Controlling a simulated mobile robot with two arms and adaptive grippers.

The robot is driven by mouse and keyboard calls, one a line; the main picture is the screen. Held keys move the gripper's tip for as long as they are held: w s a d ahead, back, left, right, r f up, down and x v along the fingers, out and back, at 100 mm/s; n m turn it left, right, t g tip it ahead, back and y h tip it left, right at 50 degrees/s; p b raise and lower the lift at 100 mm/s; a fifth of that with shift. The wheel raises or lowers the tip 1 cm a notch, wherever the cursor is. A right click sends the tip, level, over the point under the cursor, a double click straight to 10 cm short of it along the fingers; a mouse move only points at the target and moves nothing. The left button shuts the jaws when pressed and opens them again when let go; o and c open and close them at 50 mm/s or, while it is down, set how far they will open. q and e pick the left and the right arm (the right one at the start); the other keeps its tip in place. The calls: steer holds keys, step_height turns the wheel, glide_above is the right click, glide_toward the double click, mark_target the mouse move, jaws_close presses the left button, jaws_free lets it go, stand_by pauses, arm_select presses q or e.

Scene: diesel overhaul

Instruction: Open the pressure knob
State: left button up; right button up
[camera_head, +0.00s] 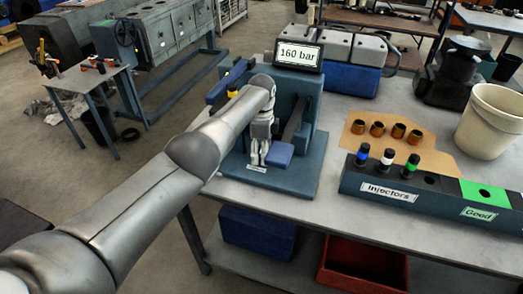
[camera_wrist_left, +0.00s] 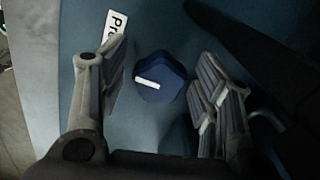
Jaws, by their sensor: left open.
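The pressure knob (camera_wrist_left: 158,77) is a dark blue, many-sided knob with a white mark, on the blue base of the test stand (camera_head: 300,180). In the left wrist view it sits between the spread fingers of my left gripper (camera_wrist_left: 160,85), with gaps on both sides. A white label (camera_wrist_left: 114,24) starting with "Pr" is beside it. In the head view my left gripper (camera_head: 261,156) points down at the base and hides the knob. The display (camera_head: 298,55) on the stand reads 160 bar. My right gripper is not in view.
A blue-ended lever (camera_head: 280,154) is close to the right of my left gripper. Right of the stand are an injector rack (camera_head: 400,190), several brass-coloured rings on cardboard (camera_head: 430,143) and a white bucket (camera_head: 490,120). The bench front (camera_head: 240,200) is clear.

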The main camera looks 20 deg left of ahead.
arm_select(q)
steer(key=c, duration=1)
steer(key=shift+c, duration=0.2)
steer(key=shift+n, duration=0.4)
steer(key=n, duration=0.3)
steer(key=shift+n+p, duration=0.3)
steer(key=shift+p, duration=0.1)
steer(key=n, duration=0.4)
steer(key=shift+n, duration=0.3)
steer(key=n, duration=0.4)
steer(key=shift+n+p, duration=0.3)
steer(key=shift+p, duration=0.1)
steer(key=shift+n, duration=2.1)
